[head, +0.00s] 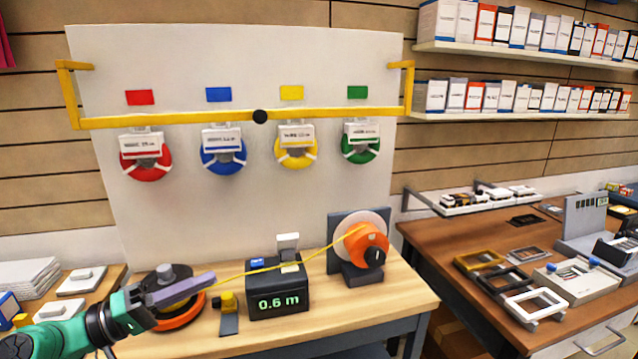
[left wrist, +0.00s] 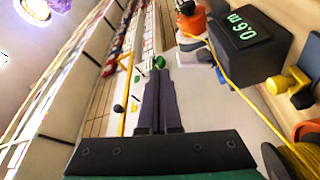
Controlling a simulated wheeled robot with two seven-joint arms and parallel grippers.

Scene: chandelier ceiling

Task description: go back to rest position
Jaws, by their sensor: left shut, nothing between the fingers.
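My left gripper (head: 207,278) comes in from the lower left in the head view, above the left part of the light wooden workbench (head: 360,310). Its purple-grey fingers are shut together with nothing between them. The closed fingers also show in the left wrist view (left wrist: 159,90), pointing away over the bench toward the white panel. The gripper hides part of a dark and orange reel (head: 180,318) behind it. My right gripper is in neither view.
A black meter box (head: 278,297) reads 0.6 m. A yellow line runs past it to an orange spool (head: 366,246). A small yellow tool (head: 228,303) stands nearby. A yellow rail (head: 200,118) crosses the white panel (head: 240,60) above coloured spools. A brown table (head: 440,240) is right.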

